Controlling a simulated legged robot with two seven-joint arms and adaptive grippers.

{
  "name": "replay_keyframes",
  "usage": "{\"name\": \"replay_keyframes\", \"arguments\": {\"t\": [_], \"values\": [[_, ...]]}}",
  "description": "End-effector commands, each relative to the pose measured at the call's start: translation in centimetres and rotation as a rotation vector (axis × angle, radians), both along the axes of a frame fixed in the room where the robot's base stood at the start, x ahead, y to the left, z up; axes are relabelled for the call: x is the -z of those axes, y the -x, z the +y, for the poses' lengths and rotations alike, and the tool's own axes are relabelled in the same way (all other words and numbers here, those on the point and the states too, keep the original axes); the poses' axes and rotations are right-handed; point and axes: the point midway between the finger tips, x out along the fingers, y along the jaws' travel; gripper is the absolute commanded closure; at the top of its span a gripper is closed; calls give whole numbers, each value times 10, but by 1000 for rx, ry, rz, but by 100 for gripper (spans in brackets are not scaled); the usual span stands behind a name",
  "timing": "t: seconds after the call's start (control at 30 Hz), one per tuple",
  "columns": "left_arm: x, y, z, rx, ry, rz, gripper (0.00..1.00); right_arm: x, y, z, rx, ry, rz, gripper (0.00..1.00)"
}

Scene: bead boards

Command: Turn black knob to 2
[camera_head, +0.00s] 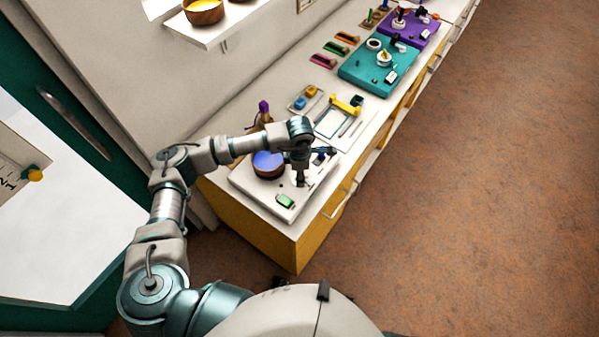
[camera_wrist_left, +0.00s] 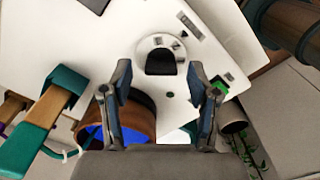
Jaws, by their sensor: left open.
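The black knob (camera_wrist_left: 161,62) sits on a round white dial (camera_wrist_left: 147,46) with small dark marks, on a white board (camera_wrist_left: 112,38). In the left wrist view it lies between and slightly beyond my fingertips, with gaps on both sides. The marks are too small to read. My left gripper (camera_wrist_left: 160,82) is open and empty, pointing down at the dial. In the head view my left gripper (camera_head: 300,181) is over the white board (camera_head: 247,182) and largely hides the knob. My right gripper is in neither view.
A wooden bowl with blue contents (camera_head: 268,165) stands beside the gripper on the board. A green block (camera_head: 285,200) lies near the board's front corner. Teal (camera_head: 350,78) and purple (camera_head: 428,30) boards stand farther along the counter. Open floor (camera_head: 490,200) lies to the right.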

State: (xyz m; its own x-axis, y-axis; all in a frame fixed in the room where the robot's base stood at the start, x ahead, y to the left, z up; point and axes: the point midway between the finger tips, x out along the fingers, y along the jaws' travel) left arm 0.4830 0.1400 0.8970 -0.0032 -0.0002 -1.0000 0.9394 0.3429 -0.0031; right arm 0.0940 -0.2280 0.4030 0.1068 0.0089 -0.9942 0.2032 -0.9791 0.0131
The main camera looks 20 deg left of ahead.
Motion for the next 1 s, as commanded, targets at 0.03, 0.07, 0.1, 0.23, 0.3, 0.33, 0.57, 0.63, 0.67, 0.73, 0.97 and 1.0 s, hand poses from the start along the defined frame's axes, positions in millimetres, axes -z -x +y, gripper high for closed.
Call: {"name": "replay_keyframes", "arguments": {"t": [0.03,0.07,0.1,0.23,0.3,0.33,0.57,0.63,0.67,0.73,0.97,1.0], "values": [[-7,-1,0,0,1,-4,40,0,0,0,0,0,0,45],[-12,-1,0,0,1,-5,40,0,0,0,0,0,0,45],[-20,-2,0,0,1,-6,40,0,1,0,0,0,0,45],[-49,-2,0,-1,1,-6,40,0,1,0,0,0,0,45],[-65,-2,1,0,1,-6,40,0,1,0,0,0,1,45],[-71,-2,1,0,1,-5,40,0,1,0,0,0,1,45],[-106,-2,1,-1,1,-1,40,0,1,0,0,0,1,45],[-110,-2,2,-1,0,0,40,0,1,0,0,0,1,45],[-112,-2,2,-1,-1,0,40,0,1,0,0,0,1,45],[-113,-2,2,-1,-1,0,40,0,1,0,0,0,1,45],[-113,-2,2,-1,-1,0,40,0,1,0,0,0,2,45],[-113,-2,2,-1,-1,0,40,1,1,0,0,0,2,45]]}}
